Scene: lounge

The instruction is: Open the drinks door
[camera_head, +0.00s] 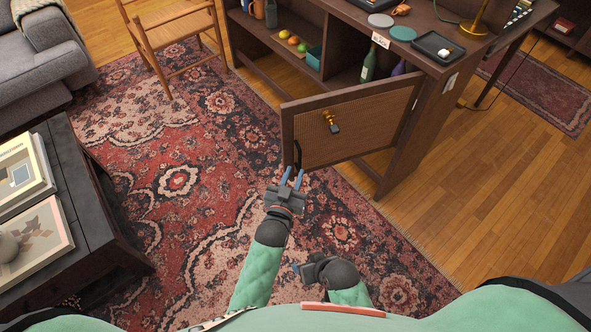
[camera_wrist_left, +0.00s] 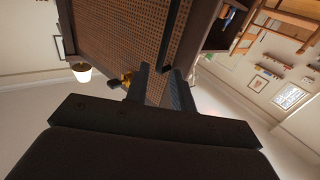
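The drinks door (camera_head: 350,130), a dark wooden frame with a woven cane panel, stands swung out from the cabinet. A dark handle (camera_head: 297,156) is on its free edge at the left. A brass key with a dark tag (camera_head: 331,121) hangs on the panel. My left gripper (camera_head: 292,176) is just below the handle, its blue fingers apart, with nothing seen between them. In the left wrist view the woven panel (camera_wrist_left: 125,30) lies beyond the fingers (camera_wrist_left: 160,82). My right gripper (camera_head: 299,268) is low over the rug, its fingers mostly hidden.
Bottles (camera_head: 369,66) stand inside the cabinet (camera_head: 425,130) behind the door. Fruit (camera_head: 293,40) and a teal box (camera_head: 314,57) sit on its open shelf. A wooden chair (camera_head: 170,35) and a dark coffee table (camera_head: 85,190) stand left. The rug (camera_head: 180,180) is clear between.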

